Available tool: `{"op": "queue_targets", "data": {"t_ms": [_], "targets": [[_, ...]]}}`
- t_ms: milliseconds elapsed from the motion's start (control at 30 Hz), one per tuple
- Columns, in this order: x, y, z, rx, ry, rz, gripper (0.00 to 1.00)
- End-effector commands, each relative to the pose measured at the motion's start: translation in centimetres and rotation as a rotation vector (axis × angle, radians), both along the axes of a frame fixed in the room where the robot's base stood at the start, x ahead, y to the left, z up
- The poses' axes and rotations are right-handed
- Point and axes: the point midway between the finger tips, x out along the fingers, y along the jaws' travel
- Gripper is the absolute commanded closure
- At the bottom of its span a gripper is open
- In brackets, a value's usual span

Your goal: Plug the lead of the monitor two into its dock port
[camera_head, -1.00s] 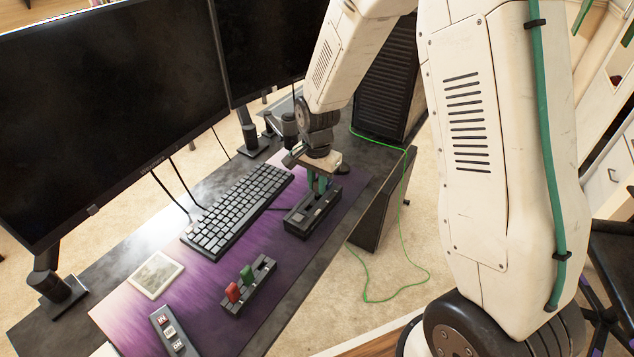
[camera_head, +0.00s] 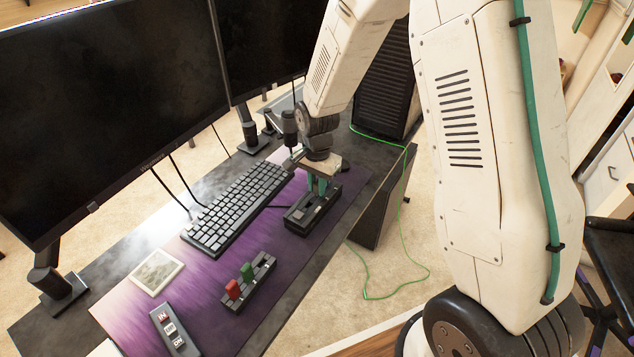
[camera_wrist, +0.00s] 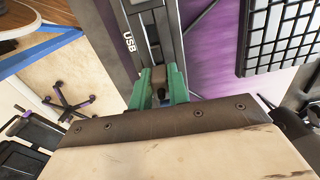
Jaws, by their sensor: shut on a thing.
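My gripper (camera_head: 318,184) points down over the black dock (camera_head: 300,222) on the purple mat. In the wrist view its green fingers (camera_wrist: 161,88) are shut on a small grey plug (camera_wrist: 159,74) with a dark round end facing the camera. The plug is at the dock (camera_wrist: 140,22), by a slot area beside the letters USB. I cannot tell how deep it sits. Two dark monitors stand behind, a large one at left (camera_head: 110,110) and another in the middle (camera_head: 265,45); which is monitor two is unclear.
A keyboard (camera_head: 235,208) lies left of the dock. A black holder (camera_head: 262,290) with a red and a green plug stands nearer. A labelled strip (camera_head: 172,333) and a white-framed pad (camera_head: 157,278) lie at front left. A green cable (camera_head: 418,262) hangs off the right edge.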

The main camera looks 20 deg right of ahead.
Motion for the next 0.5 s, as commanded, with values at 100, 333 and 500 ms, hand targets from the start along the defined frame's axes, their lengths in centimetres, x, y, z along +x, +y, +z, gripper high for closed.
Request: {"op": "queue_targets", "data": {"t_ms": [100,333,500], "targets": [[-0.02,0.00,-0.32,-0.001,0.001,0.000,1.00],[-0.02,0.00,-0.87,0.000,0.000,0.000,1.00],[-0.01,-0.01,-0.95,0.000,0.000,0.000,0.57]]}}
